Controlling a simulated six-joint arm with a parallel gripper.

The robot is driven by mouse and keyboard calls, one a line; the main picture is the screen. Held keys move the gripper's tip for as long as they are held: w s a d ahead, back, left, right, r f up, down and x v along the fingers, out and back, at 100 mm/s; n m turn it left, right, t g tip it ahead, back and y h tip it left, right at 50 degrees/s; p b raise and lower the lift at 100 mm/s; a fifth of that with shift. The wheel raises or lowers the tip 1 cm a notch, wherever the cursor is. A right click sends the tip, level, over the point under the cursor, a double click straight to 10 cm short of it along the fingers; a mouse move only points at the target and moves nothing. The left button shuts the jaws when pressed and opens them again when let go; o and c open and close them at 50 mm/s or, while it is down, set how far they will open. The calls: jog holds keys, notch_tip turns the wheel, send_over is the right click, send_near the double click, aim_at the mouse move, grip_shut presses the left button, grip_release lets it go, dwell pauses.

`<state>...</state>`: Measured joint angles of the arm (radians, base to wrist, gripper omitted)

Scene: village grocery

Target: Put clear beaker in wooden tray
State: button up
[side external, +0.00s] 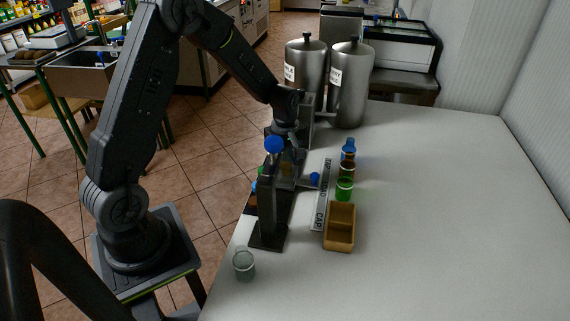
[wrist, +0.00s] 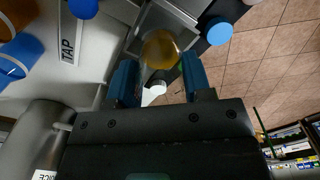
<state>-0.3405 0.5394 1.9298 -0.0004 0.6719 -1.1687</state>
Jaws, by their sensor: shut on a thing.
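The clear beaker (side external: 243,265) stands upright on the table near its front left edge. The wooden tray (side external: 340,228), a small box with a divider, sits to the right of a dark upright stand and looks empty. My gripper (side external: 287,152) is beyond the stand, well away from both beaker and tray. In the wrist view its blue-tipped fingers (wrist: 158,80) are shut on a rounded amber container (wrist: 161,48). The exact contact is hard to see. The beaker and tray are not visible in the wrist view.
A lettered strip (side external: 322,200), a green jar (side external: 344,189) and a blue-capped bottle (side external: 348,150) are nearby. Steel urns (side external: 350,85) stand behind. The table's right side is clear.

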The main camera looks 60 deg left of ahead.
notch_tip(320, 180, up, 7)
jog(key=w+d+f+m, duration=0.2)
jog(key=d+m, duration=0.3)
jog(key=d, duration=0.5)
jog(key=w+d+f+m, duration=0.25)
jog(key=d+m, duration=0.35)
jog(key=d, duration=0.3)
jog(key=shift+d+f, duration=0.1)
jog(key=shift+f, duration=2.8)
jog(key=shift+f, duration=0.45)
jog(key=o, duration=1.3)
jog(key=shift+r, duration=0.1)
jog(key=shift+r, duration=3.9)
jog(key=shift+r, duration=0.1)
